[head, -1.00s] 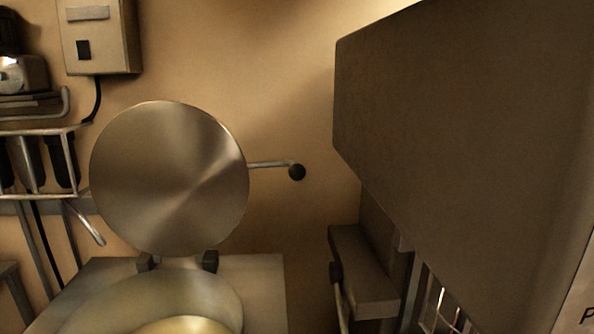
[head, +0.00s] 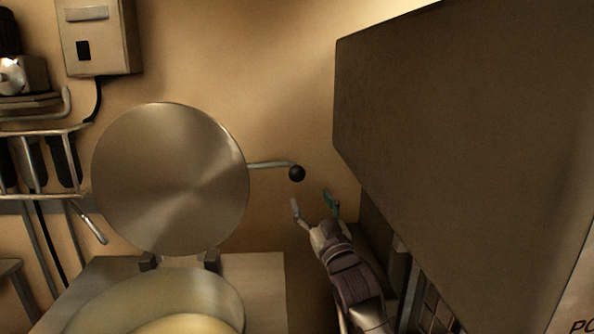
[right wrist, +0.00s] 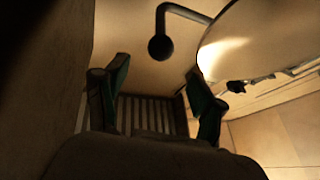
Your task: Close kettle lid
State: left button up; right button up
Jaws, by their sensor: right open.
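The round metal kettle lid (head: 170,180) stands open and upright behind the kettle (head: 215,295), which holds something pale yellow. A bent rod with a black ball knob (head: 297,173) sticks out from the lid's right side. My right gripper (head: 314,208) is open and empty, just below and right of the knob, apart from it. In the right wrist view, the knob (right wrist: 161,48) shows above and between the two open fingers (right wrist: 155,92), and part of the lid (right wrist: 260,40) shows at upper right. My left gripper is not in view.
A large dark panel (head: 460,150) fills the right side, close to my right arm. A wall rack (head: 40,165) with hanging utensils is at left, with a control box (head: 100,35) above. The wall between lid and panel is clear.

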aim_at(300, 179)
jog(key=p+x, duration=0.2)
jog(key=x, duration=0.8)
jog(key=shift+w+a, duration=0.1)
jog(key=shift+w, duration=0.2)
jog(key=shift+c, duration=0.2)
grip_shut()
